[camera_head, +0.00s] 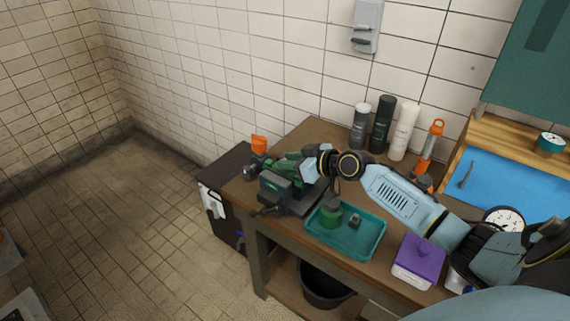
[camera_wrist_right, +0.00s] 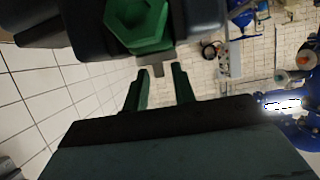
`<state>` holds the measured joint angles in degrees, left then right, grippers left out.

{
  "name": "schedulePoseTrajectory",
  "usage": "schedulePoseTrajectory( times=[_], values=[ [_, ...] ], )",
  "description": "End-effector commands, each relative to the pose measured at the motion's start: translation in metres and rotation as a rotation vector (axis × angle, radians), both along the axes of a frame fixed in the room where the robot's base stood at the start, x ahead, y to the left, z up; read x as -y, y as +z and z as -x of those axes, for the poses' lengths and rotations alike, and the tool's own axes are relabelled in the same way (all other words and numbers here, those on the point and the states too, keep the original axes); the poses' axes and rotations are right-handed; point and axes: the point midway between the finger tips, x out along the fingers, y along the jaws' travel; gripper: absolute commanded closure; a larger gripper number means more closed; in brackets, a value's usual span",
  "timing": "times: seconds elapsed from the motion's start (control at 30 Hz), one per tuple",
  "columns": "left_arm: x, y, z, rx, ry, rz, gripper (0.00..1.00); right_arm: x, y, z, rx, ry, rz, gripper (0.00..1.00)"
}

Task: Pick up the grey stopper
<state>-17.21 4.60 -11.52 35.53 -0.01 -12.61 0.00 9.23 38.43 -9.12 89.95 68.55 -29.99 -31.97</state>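A small grey piece (camera_head: 355,220), which looks like the grey stopper, sits in the teal tray (camera_head: 377,241) on the workbench, right of a round green object (camera_head: 331,214). My right gripper (camera_head: 284,166) is up and to the left of the tray, above the dark vise (camera_head: 275,187), well apart from the grey piece. In the right wrist view its two green fingers (camera_wrist_right: 160,70) stand apart with nothing gripped between them. A green hexagonal part (camera_wrist_right: 136,22) in a dark body shows beyond the fingertips. My left gripper is not in view.
A purple-lidded box (camera_head: 420,261) is right of the tray. A blue-lined board (camera_head: 500,190) with a gauge lies at right.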

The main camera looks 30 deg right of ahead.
Motion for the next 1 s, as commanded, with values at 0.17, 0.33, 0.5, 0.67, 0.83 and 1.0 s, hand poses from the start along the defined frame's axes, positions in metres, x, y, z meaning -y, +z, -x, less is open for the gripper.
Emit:
schedulePoseTrajectory(
  times=[0.17,0.33,0.5,0.67,0.83,1.0],
  values=[
    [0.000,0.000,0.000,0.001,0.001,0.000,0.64,0.000,0.000,0.000,0.000,0.000,0.000,0.98],
    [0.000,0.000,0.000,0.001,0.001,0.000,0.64,0.000,0.000,0.000,0.000,0.000,0.000,1.00],
    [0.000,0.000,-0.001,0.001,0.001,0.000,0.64,0.000,0.002,0.000,0.000,0.000,0.001,1.00],
    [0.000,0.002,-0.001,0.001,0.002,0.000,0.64,0.001,0.020,0.000,0.004,0.002,0.004,1.00],
    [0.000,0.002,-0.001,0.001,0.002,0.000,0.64,0.000,0.056,0.000,0.005,0.002,0.005,1.00],
    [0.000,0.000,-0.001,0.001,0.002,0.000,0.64,0.000,0.084,0.000,0.004,0.002,0.004,1.00]
  ],
)
